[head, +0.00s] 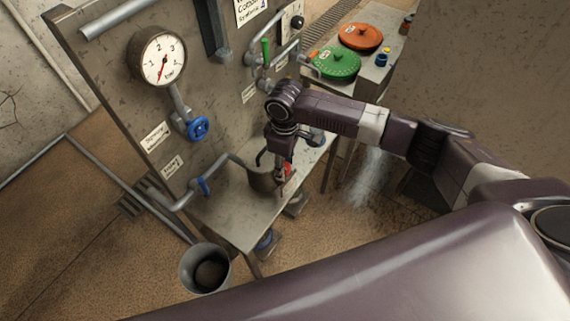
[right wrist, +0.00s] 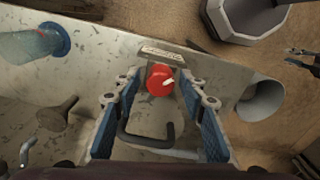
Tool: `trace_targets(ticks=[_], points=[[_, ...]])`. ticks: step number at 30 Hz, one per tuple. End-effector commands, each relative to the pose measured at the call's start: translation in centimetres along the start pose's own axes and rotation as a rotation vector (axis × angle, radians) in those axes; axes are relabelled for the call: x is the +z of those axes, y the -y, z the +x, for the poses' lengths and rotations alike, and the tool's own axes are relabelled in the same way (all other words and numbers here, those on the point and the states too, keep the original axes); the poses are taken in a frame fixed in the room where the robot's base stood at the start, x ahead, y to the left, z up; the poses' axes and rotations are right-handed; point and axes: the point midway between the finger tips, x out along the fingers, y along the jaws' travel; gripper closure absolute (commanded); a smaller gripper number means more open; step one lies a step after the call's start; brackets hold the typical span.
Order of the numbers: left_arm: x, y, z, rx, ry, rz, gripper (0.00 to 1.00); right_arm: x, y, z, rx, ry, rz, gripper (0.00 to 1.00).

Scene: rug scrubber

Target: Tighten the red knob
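The red knob (right wrist: 160,80) shows in the right wrist view, between and slightly beyond the fingertips of my right gripper (right wrist: 160,87). The knob has a small white pointer mark. The gripper is open, with one blue-padded finger on each side and a visible gap to the knob. In the head view my right gripper (head: 281,175) points down over the grey bench, and a bit of the red knob (head: 288,169) shows beside it, mostly hidden.
A pressure gauge (head: 158,56) and a blue valve wheel (head: 198,128) are on the upright panel. A bucket (head: 205,268) stands on the floor. Green (head: 336,63) and orange (head: 361,37) lids lie on the back table.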

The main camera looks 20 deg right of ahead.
Motion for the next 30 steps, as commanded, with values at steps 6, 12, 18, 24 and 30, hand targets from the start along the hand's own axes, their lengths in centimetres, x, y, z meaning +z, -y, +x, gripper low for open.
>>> trace_targets(ticks=[6, 12, 18, 24, 30], points=[[0.0, 0.0, 0.0, 0.000, 0.000, 0.000, 0.76, 0.1, 0.0, 0.1, -0.001, 0.001, 0.001, 0.58], [0.1, 0.2, 0.0, -0.002, 0.001, 0.000, 0.76, 0.0, 0.0, -1.0, 0.000, 0.000, 0.002, 0.58], [0.0, 0.1, 0.0, -0.001, 0.000, 0.000, 0.76, -0.1, -0.1, -4.9, 0.002, -0.003, 0.000, 0.58], [0.0, 0.0, 0.0, 0.000, 0.000, 0.000, 0.76, -0.1, 0.0, -9.0, 0.001, -0.002, 0.001, 0.58], [0.0, 0.0, 0.0, 0.000, -0.001, 0.000, 0.76, 0.0, 0.0, -11.4, 0.001, 0.000, 0.000, 0.58]])
